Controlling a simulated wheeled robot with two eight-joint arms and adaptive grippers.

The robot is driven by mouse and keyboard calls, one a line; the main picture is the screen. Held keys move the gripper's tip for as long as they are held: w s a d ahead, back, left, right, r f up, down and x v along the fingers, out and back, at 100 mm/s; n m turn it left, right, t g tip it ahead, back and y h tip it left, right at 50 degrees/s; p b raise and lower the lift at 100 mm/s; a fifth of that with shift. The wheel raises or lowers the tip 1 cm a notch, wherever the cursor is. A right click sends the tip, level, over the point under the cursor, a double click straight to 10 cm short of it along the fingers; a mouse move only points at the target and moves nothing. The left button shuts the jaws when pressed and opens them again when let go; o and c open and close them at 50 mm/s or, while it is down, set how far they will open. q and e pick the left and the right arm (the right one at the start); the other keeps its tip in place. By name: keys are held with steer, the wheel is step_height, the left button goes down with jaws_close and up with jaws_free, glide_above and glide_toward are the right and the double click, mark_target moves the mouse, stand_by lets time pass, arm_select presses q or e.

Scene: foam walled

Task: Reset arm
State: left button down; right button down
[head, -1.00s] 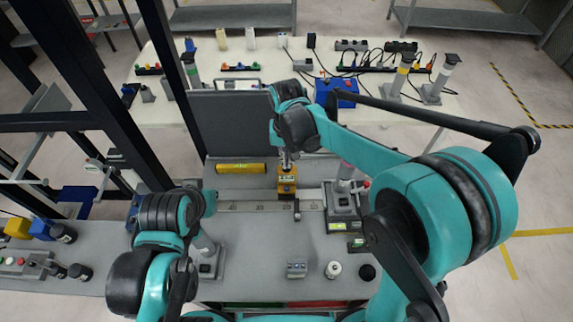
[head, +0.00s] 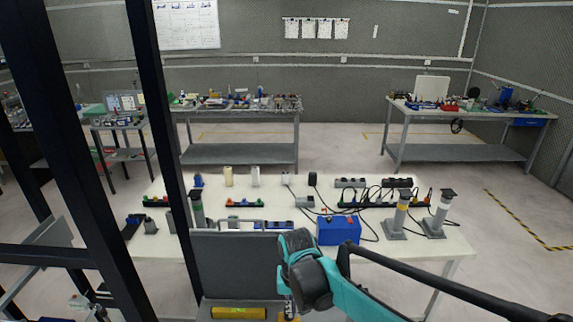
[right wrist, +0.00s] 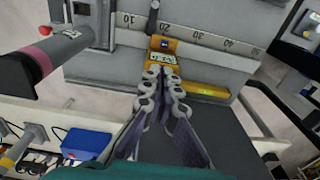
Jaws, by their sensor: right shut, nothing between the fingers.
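My right arm (head: 306,275) shows at the bottom centre of the head view, and its gripper is at the lower edge there. In the right wrist view my right gripper (right wrist: 163,72) is shut with nothing held. Its fingertips are close to a yellow-orange device with a small display (right wrist: 163,50); I cannot tell whether they touch. My left arm and gripper are not in the head view.
Behind is a white table (head: 270,185) with a blue box (head: 338,230), cables and posts. The wrist view shows a numbered scale (right wrist: 205,37) beside the device.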

steer(key=s+d+f+t+b, duration=0.2)
steer(key=s+d+t+b, duration=0.1)
steer(key=s+d, duration=0.4)
steer(key=s+d+f+t+b, duration=0.2)
steer(key=s+d+b, duration=0.4)
steer(key=d, duration=0.3)
steer(key=shift+s+f+t, duration=0.25)
steer(key=shift+s+t, duration=0.3)
steer(key=shift+t, duration=0.25)
